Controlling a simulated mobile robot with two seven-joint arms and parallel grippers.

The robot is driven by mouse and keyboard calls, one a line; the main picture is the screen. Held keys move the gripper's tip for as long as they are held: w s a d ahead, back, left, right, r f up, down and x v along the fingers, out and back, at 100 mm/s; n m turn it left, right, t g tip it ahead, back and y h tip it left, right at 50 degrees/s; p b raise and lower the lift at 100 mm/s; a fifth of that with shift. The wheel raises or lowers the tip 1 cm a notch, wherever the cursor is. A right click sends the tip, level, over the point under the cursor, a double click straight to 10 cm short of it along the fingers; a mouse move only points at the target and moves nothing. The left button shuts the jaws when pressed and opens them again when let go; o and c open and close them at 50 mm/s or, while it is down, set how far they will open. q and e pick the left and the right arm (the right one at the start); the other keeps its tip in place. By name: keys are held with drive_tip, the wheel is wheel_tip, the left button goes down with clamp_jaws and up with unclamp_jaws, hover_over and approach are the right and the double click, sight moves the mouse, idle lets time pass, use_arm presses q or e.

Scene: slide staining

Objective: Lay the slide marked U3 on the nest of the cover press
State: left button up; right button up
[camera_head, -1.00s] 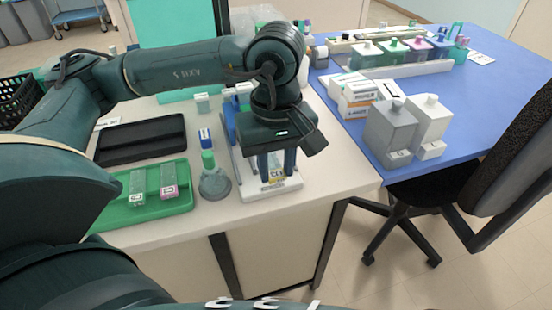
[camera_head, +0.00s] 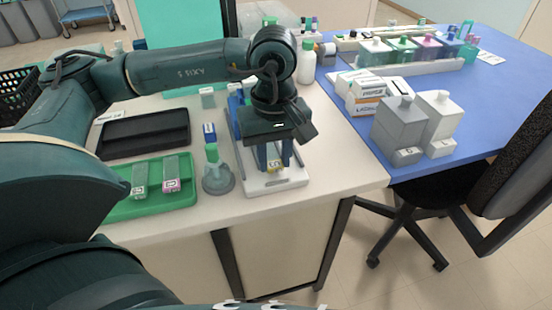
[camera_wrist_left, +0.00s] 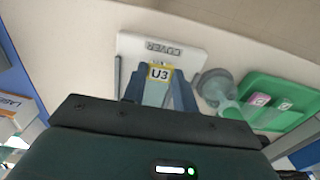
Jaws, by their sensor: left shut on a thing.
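My left gripper (camera_head: 272,163) is shut on a glass slide with a yellow-edged label (camera_head: 276,167). In the left wrist view the label reads U3 (camera_wrist_left: 160,73), and the slide is between the two fingers (camera_wrist_left: 158,93). The cover press (camera_head: 290,182) has a white base, marked COVER in the left wrist view (camera_wrist_left: 190,58). The gripper and slide are over this base. The gripper hides most of the nest, and I cannot tell whether the slide touches it. My right gripper is not in view.
Left of the press stand a grey round-based holder (camera_head: 218,182) and a green tray (camera_head: 150,208) with two slides. A black tray (camera_head: 143,153) lies behind it. Bottles and boxes (camera_head: 372,88) stand on the blue table at right.

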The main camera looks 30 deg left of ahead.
use_arm(q)
drive_tip(key=shift+f+b, duration=0.25)
drive_tip(key=shift+b, duration=0.15)
idle(0.8)
drive_tip(key=o, duration=1.1)
drive_tip(key=shift+c, duration=0.2)
wheel_tip(320, 180, up, 13)
drive_tip(key=shift+r+p, duration=0.15)
drive_tip(key=shift+p, duration=0.3)
